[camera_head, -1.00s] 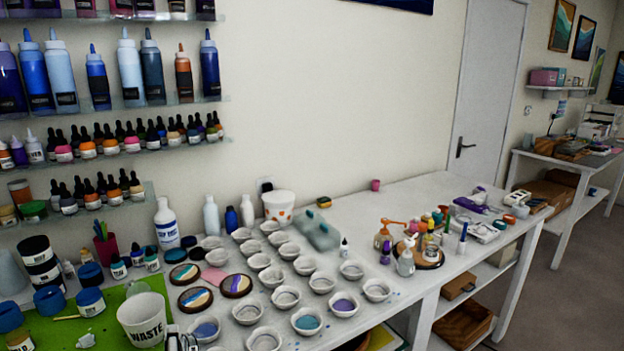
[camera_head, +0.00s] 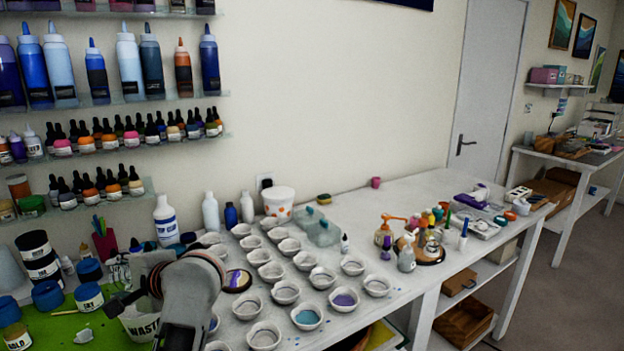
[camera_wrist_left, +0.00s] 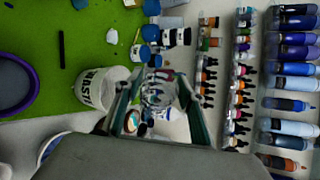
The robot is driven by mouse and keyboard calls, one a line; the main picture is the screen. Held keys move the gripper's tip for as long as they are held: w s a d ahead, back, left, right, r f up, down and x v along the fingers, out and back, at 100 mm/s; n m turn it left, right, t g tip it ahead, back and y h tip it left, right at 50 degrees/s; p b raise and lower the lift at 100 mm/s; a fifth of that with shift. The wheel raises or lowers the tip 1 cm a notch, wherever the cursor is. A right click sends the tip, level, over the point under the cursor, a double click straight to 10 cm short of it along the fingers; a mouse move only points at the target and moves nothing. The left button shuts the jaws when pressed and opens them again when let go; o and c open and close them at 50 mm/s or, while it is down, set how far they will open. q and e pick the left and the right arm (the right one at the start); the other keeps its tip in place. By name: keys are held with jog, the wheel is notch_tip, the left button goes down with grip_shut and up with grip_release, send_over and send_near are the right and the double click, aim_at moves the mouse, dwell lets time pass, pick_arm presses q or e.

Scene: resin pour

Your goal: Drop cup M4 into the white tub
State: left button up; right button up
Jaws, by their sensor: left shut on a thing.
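The white tub marked WASTE (camera_head: 138,325) stands at the front left on the green mat, partly hidden by my left arm. It also shows in the left wrist view (camera_wrist_left: 95,88), left of the fingers. My left gripper (camera_wrist_left: 158,100) is shut on a small pale thing (camera_wrist_left: 157,90), which looks like a cup. Its label cannot be read, so I cannot tell from the print whether it is M4. In the head view my left gripper (camera_head: 122,290) is above and beside the tub, and what it holds is hardly visible. My right gripper is not in view.
Rows of white cups (camera_head: 285,292) fill the table right of my left arm. A dotted white bucket (camera_head: 278,201) stands behind them. Paint jars (camera_head: 48,295) stand on the green mat (camera_head: 75,325) at left. Bottle shelves (camera_head: 110,100) hang on the wall above.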

aim_at(116, 274)
pick_arm(q)
jog(key=shift+w+a+r+n+g+y, duration=0.1)
jog(key=shift+w+a+n+g+y, duration=0.05)
jog(key=shift+w+a+n+g, duration=0.3)
jog(key=shift+w+a+r+n+g+y, duration=0.15)
jog(key=shift+w+a+n+g, duration=0.2)
jog(key=shift+a, duration=0.3)
jog(key=shift+w+a+f, duration=0.15)
jog(key=shift+w+a, duration=0.2)
jog(key=shift+f+g+b, duration=0.3)
jog(key=shift+f, duration=2.6)
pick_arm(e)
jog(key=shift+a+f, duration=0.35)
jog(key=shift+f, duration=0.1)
pick_arm(q)
jog(key=o, duration=1.1)
jog(key=shift+o, duration=0.6)
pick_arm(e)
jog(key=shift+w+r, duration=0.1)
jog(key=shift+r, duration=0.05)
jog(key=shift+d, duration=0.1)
